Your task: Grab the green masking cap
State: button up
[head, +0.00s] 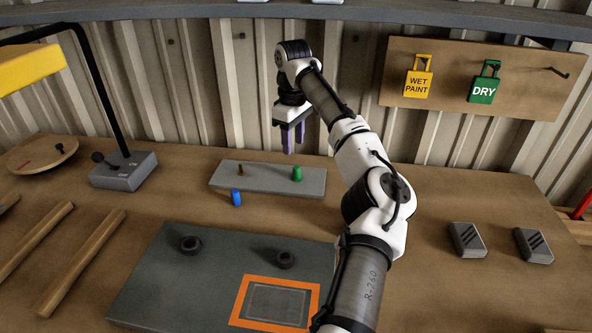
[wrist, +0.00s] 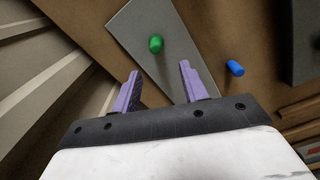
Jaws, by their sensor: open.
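The green masking cap (head: 297,173) stands upright near the right end of a grey plate (head: 235,184) on the bench. It also shows in the wrist view (wrist: 156,44), beyond and between the two fingertips. My gripper (head: 289,140) is above the back edge of the plate, pointing down, with its purple fingers apart and nothing between them. The wrist view shows the open fingers (wrist: 160,76) clear of the cap. A blue cap (head: 236,198) stands on the bench just in front of the plate and also appears in the wrist view (wrist: 235,68).
A dark panel (head: 150,285) with two black knobs and an orange frame (head: 275,281) lies in front. A lamp base (head: 124,172) stands left. The corrugated wall is close behind my gripper.

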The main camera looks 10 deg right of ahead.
aim_at(297, 167)
notch_tip(297, 167, down, 4)
jog(key=shift+f, duration=0.15)
jog(key=shift+s+d+f+p, duration=0.15)
jog(key=shift+f+p, duration=0.25)
jog(key=shift+f, duration=0.5)
jog(key=shift+w+d+f+p, duration=0.15)
jog(key=shift+f+p, duration=0.25)
jog(key=shift+f, duration=0.45)
jog(key=shift+s+d+f+p, duration=0.15)
jog(key=shift+f+p, duration=0.25)
jog(key=shift+f, duration=0.5)
grip_shut()
